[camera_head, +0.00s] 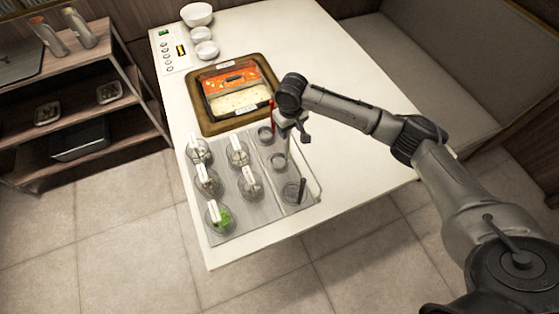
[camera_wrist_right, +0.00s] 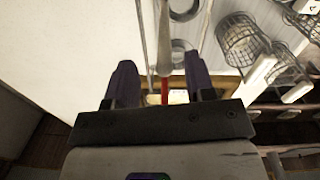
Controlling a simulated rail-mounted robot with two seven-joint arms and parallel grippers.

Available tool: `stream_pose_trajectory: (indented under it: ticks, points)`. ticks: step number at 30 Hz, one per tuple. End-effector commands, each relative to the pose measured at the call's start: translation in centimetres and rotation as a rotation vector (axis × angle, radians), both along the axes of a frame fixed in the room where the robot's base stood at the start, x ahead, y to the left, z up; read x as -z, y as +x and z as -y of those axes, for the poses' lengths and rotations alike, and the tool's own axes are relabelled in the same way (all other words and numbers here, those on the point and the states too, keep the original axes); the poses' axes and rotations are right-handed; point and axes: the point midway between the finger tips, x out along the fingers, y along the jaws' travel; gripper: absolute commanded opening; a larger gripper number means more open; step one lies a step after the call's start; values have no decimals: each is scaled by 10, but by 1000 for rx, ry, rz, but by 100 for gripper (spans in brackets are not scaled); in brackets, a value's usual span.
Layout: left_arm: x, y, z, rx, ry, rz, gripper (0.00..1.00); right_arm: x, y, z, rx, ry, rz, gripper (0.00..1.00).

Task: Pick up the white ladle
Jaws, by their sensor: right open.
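The white ladle stands in the sauce rack, and its pale handle (camera_head: 287,146) rises from around the middle well. In the right wrist view the white handle (camera_wrist_right: 164,38) runs down from the top, with its end between my fingers. My right gripper (camera_head: 301,130) is right above this ladle in the head view. Its two dark fingers (camera_wrist_right: 160,78) are open in the wrist view, with gaps visible beside the handle. Contact cannot be told. The ladle's bowl is hard to make out. My left gripper is not in view.
A red handle (camera_head: 272,113) stands at the far well and a black handle (camera_head: 302,187) at the near well. A brown tray (camera_head: 205,122) with a food container lies behind. The table's right side (camera_head: 350,150) is clear.

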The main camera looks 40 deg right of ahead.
Motion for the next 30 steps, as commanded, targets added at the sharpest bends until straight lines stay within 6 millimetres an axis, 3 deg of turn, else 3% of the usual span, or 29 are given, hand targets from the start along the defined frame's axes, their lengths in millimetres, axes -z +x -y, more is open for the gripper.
stream_pose_trajectory:
  ticks: [9,20,30]
  points:
    - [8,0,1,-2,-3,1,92,38,6,-2,-2,-2,-1,50]
    - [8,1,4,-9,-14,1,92,43,6,-2,-2,-1,0,49]
    - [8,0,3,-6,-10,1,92,43,6,-2,-1,-2,0,16]
